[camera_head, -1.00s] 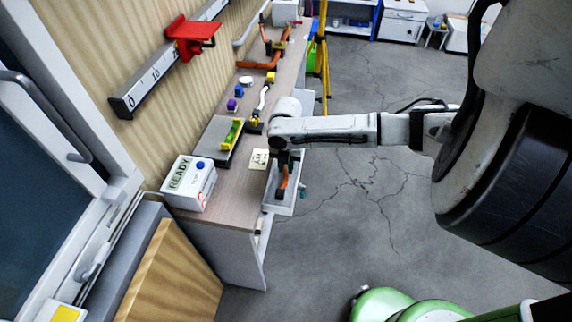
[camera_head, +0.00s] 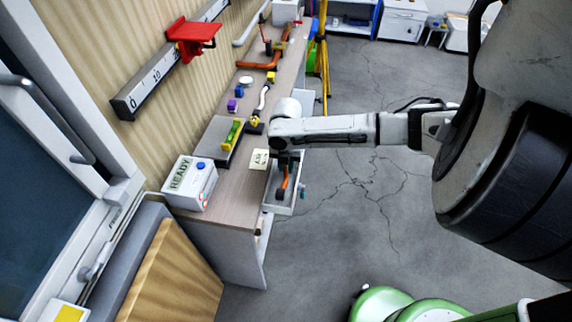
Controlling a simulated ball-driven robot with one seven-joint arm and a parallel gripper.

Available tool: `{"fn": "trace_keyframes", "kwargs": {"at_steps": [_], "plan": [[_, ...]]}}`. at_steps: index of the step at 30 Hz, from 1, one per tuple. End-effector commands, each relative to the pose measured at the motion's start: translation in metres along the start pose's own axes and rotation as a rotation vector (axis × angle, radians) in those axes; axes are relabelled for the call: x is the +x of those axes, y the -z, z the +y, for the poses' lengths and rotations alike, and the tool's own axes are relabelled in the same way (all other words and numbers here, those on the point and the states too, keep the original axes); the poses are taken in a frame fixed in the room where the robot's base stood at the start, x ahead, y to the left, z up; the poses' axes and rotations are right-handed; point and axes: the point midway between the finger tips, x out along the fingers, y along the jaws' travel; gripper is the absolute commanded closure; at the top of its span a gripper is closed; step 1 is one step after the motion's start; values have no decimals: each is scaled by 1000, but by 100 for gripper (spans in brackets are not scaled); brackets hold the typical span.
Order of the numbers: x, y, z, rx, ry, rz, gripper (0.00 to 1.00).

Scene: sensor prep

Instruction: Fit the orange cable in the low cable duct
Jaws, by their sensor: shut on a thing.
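The orange cable (camera_head: 284,183) is a short piece that hangs below my gripper (camera_head: 286,163) at the bench's right edge. My gripper points down and is shut on the cable's upper end. Around the cable is a pale, open, box-like channel (camera_head: 295,201), low at the bench side, which looks like the low cable duct. The cable's lower end is over or inside this channel; I cannot tell whether it touches the floor or walls. My arm hides the channel's far end, and the fingertips are small and dark.
The bench (camera_head: 228,199) carries a white READY box (camera_head: 190,183), a grey plate with a yellow-green piece (camera_head: 232,132), a small card (camera_head: 260,158) and several small coloured parts. Another orange piece (camera_head: 258,66) lies farther back. Open floor (camera_head: 350,215) is on the right.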

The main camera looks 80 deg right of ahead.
Motion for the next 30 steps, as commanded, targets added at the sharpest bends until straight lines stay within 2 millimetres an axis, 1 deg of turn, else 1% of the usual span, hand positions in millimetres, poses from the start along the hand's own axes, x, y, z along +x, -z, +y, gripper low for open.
{"fn": "trace_keyframes", "kwargs": {"at_steps": [17,30], "plan": [[0,0,0,0,0,0,100],[5,0,0,0,0,0,100]]}}
